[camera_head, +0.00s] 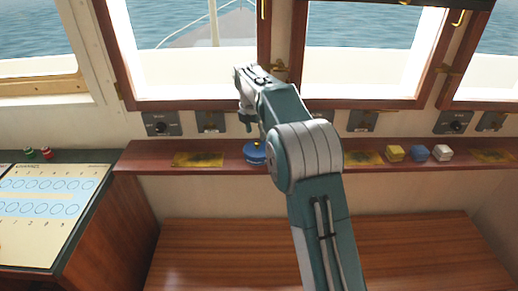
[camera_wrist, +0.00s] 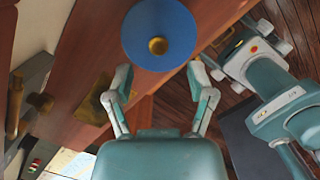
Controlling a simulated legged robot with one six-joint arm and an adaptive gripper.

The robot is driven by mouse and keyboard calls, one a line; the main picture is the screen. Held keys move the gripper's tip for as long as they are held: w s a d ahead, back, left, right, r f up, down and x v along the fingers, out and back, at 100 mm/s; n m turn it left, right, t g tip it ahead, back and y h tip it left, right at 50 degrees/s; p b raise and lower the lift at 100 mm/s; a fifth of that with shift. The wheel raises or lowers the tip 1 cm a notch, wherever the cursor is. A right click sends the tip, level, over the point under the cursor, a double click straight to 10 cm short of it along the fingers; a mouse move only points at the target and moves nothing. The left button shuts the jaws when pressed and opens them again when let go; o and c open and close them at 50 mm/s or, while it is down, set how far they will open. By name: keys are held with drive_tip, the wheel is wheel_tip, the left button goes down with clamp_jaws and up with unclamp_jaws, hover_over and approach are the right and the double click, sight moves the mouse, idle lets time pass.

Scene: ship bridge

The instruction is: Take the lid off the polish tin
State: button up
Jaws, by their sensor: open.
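The polish tin (camera_head: 254,153) is a round blue tin on the narrow wooden ledge below the windows. In the wrist view its blue lid (camera_wrist: 140,32) shows from above, with a round brass knob (camera_wrist: 158,46) on it. The lid is on the tin. My gripper (camera_wrist: 158,74) is open and empty. Its two fingers are apart, just short of the tin's edge in the wrist view, with nothing between them. In the head view my arm reaches over the ledge and hides part of the tin's right side.
The ledge (camera_head: 220,146) also bears yellowish mats (camera_head: 197,160) and yellow (camera_head: 394,153), blue (camera_head: 417,153) and white (camera_head: 442,153) blocks to the right. Switch panels (camera_head: 161,123) line the wall above. A wooden bench (camera_head: 220,250) lies below, and a chart desk (camera_head: 50,210) stands left.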

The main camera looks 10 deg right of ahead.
sight(256, 143)
drive_tip(key=shift+a+f, duration=0.15)
drive_tip(key=shift+f, duration=0.25)
drive_tip(key=f, duration=0.3)
drive_tip(key=shift+w+f, duration=0.3)
drive_tip(key=shift+d+f, duration=0.4)
drive_tip(key=shift+d, duration=0.2)
drive_tip(key=shift+a, duration=0.1)
clamp_jaws()
drive_tip(key=shift+a, duration=0.15)
